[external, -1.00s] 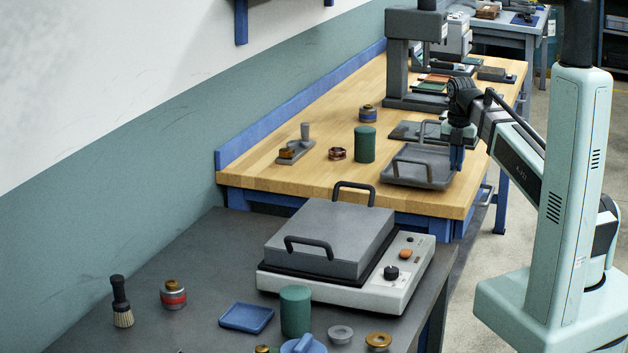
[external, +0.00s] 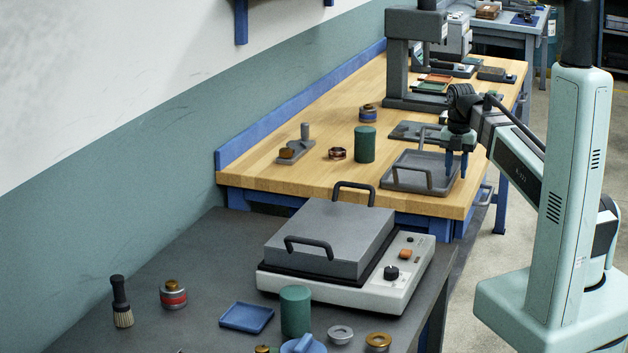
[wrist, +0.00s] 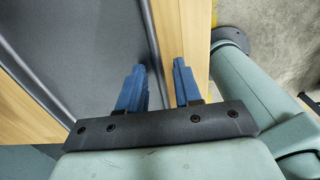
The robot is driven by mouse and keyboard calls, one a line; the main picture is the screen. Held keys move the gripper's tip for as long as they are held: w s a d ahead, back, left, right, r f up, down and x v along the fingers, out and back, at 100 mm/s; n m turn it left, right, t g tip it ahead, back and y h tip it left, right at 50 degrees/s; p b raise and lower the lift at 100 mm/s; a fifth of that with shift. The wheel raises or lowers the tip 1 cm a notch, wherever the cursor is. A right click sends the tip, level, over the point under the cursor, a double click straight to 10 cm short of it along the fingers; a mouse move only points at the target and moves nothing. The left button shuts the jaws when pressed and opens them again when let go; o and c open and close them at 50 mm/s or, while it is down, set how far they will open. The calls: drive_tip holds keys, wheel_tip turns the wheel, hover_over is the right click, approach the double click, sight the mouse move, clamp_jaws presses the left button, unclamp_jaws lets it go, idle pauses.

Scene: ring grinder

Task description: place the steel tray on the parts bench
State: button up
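The grey steel tray (external: 405,183), with an upright handle at each end, lies flat on the wooden top of the parts bench (external: 300,180), near its front right corner. My gripper (external: 456,168) is at the tray's right side, pointing down. Its two blue fingers are spread apart. In the wrist view my gripper (wrist: 160,85) has the left finger over the tray's inside (wrist: 85,50) and the right finger over bare wood outside, with the rim running between them. The finger tips' height against the rim is hard to tell.
A green cylinder (external: 364,145), a copper ring (external: 337,154) and a small grey fixture (external: 296,150) stand left of the tray. A dark flat plate (external: 405,130) lies behind it. A grey press (external: 410,60) stands further back. The ring grinder (external: 335,250) sits on the nearer dark table.

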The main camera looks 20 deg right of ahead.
drive_tip(key=shift+r, duration=0.15)
wheel_tip(320, 180, up, 12)
idle(0.7)
